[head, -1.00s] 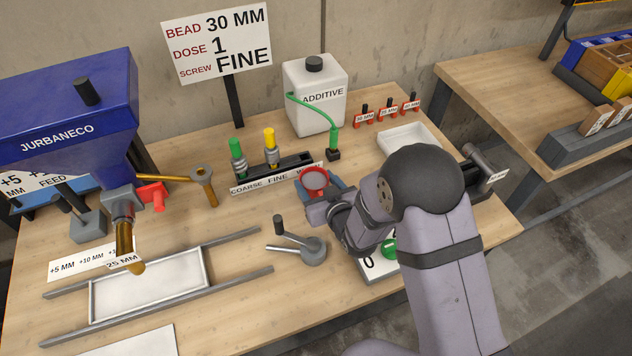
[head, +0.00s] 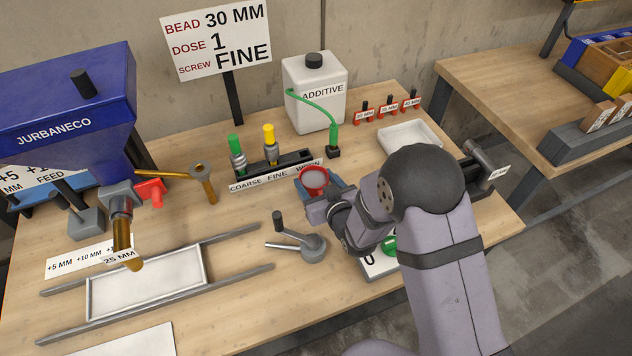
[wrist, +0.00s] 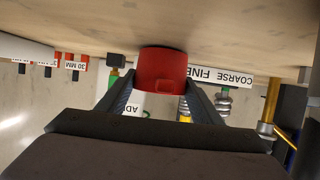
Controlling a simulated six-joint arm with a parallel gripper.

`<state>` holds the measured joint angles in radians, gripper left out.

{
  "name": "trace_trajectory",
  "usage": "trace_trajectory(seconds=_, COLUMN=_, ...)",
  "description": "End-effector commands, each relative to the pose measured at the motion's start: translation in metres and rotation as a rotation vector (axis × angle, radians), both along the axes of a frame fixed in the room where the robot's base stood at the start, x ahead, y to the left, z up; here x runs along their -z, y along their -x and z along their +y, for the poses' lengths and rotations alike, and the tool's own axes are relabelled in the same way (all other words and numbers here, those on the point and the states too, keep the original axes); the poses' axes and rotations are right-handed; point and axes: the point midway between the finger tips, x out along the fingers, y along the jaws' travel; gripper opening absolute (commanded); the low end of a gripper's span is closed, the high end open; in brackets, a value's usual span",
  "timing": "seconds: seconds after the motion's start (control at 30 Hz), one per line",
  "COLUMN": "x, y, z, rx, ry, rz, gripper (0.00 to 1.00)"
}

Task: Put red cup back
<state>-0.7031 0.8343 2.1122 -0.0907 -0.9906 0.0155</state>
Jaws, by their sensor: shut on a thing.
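The red cup (head: 314,181) is upright between the fingers of my gripper (head: 318,190) in the head view, near the right end of the screw rack. It has a pale grey inside or content. The wrist view shows the red cup (wrist: 162,70) between the two fingers of my gripper (wrist: 157,98), which is shut on it. The wrist picture is upside down, and the cup appears close to the table top. I cannot tell whether its base touches the table.
The screw rack (head: 278,172) with green and yellow-topped screws stands just behind the cup. The white additive jug (head: 315,95) with its green hose is farther back. A white tray (head: 410,137) lies to the right. A grey crank tool (head: 305,246) lies in front.

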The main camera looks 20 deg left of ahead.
Motion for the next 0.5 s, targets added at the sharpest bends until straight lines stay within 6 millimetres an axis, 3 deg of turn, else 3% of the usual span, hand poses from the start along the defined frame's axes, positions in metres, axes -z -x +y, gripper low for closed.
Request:
trace_trajectory(seconds=0.1, x=0.0113, y=0.0023, z=-0.002, rx=0.002, ry=0.007, rz=0.012, gripper=0.27)
trace_trajectory(seconds=0.5, x=0.0169, y=0.004, z=-0.0032, rx=0.002, ry=0.009, rz=0.019, gripper=0.27)
